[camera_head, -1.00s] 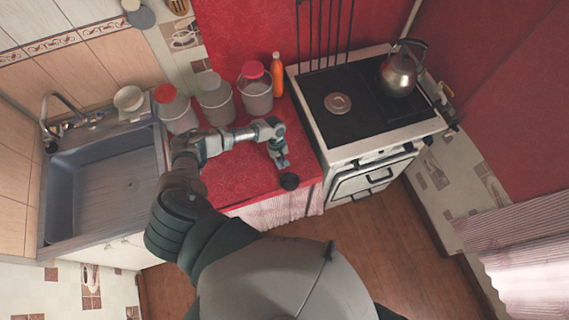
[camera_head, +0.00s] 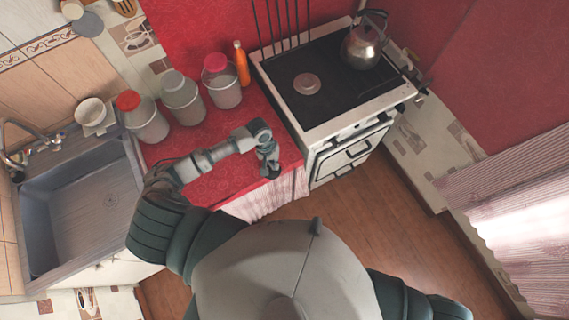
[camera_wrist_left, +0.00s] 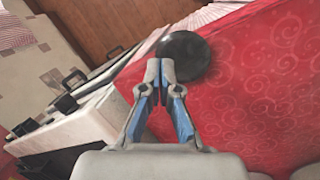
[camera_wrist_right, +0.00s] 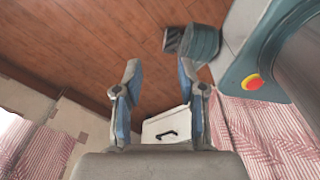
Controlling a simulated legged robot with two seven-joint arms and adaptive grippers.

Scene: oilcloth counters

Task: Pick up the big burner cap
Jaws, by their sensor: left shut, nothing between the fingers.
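A round black disc, which looks like the big burner cap (camera_head: 275,173), lies on the red counter (camera_head: 225,180) by its front edge, close to the stove. My left gripper (camera_head: 268,164) is right at it and partly covers it in the head view. In the left wrist view the black cap (camera_wrist_left: 190,56) lies just beyond the left fingertips (camera_wrist_left: 160,70), slightly to the right. The fingers are shut together with nothing between them. I cannot tell whether they touch the cap. My right gripper (camera_wrist_right: 160,72) is open and empty above the wooden floor.
The white stove (camera_head: 340,100) stands right of the counter, with a grey burner disc (camera_head: 306,84) and a metal kettle (camera_head: 362,47) on top. Several lidded jars (camera_head: 182,98) and an orange bottle (camera_head: 241,64) stand along the back. The sink (camera_head: 80,205) is at left.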

